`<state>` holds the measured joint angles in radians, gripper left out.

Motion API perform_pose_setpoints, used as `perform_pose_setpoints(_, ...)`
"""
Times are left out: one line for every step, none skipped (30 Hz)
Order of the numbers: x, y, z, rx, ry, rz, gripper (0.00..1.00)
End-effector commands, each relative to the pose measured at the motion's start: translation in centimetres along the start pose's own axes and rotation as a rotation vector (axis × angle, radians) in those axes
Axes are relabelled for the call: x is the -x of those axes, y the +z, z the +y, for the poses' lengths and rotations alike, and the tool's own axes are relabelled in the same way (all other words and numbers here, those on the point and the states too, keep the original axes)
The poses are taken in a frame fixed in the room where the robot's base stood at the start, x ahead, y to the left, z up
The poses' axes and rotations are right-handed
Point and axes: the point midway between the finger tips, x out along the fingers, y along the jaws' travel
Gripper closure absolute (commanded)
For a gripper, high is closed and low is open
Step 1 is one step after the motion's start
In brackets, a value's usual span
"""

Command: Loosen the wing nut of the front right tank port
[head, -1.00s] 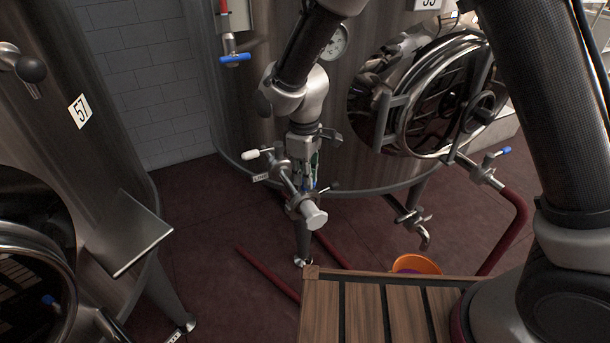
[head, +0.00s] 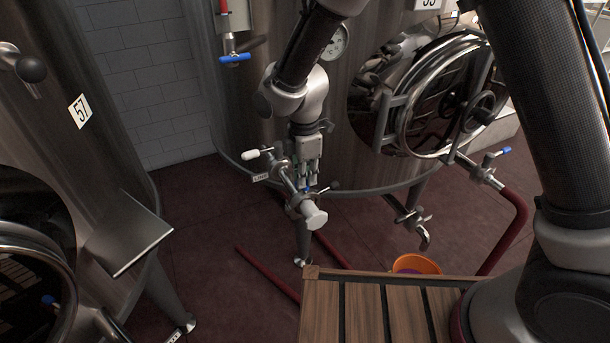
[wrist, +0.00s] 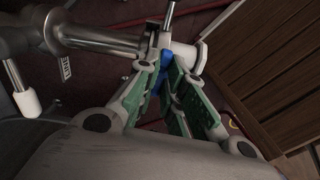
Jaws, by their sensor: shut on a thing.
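The front right tank port is a steel pipe stub (head: 285,176) that juts from the tank, with a round clamp and end cap (head: 313,216). It also shows in the wrist view as a steel pipe (wrist: 100,40). The blue wing nut (wrist: 165,66) sits on the clamp, between my fingertips in the wrist view; in the head view only a bit of blue shows below the fingers. My gripper (head: 307,184) points down over the clamp. Its green-padded fingers (wrist: 163,82) are closed on the wing nut, which they partly hide.
A white-handled valve (head: 252,154) stands left of the port. A blue-handled valve with a red hose (head: 513,220) is at right. A wooden platform (head: 345,310) fills the lower front, with an orange bucket (head: 415,264) behind it. Tank 57 (head: 95,180) stands at left.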

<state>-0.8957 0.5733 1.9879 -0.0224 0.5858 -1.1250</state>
Motion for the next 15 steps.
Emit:
perform_pose_setpoints(0.06, -0.02, 0.08, 0.019, 0.003, 0.001, 1.00)
perform_pose_setpoints(0.07, -0.02, 0.08, 0.029, 0.003, 0.001, 1.00)
perform_pose_setpoints(0.07, -0.02, 0.08, 0.042, 0.003, 0.001, 1.00)
perform_pose_setpoints(0.06, -0.02, 0.08, 0.052, 0.003, 0.001, 1.00)
perform_pose_setpoints(0.06, -0.02, 0.08, 0.059, 0.003, 0.001, 1.00)
perform_pose_setpoints(0.06, -0.02, 0.08, 0.067, 0.003, 0.001, 1.00)
perform_pose_setpoints(0.06, -0.02, 0.08, 0.073, 0.003, 0.001, 1.00)
perform_pose_setpoints(0.07, -0.02, 0.08, 0.078, 0.003, 0.001, 1.00)
perform_pose_setpoints(0.07, -0.02, 0.08, 0.083, 0.003, 0.001, 1.00)
perform_pose_setpoints(0.07, -0.02, 0.08, 0.086, 0.003, 0.001, 1.00)
perform_pose_setpoints(0.06, -0.02, 0.08, 0.088, 0.003, 0.001, 1.00)
perform_pose_setpoints(0.07, -0.02, 0.08, 0.090, 0.003, 0.001, 1.00)
perform_pose_setpoints(0.07, -0.02, 0.08, 0.091, 0.003, 0.001, 1.00)
perform_pose_setpoints(0.07, -0.02, 0.08, 0.091, 0.003, 0.001, 1.00)
perform_pose_setpoints(0.07, -0.02, 0.09, 0.092, 0.003, 0.001, 1.00)
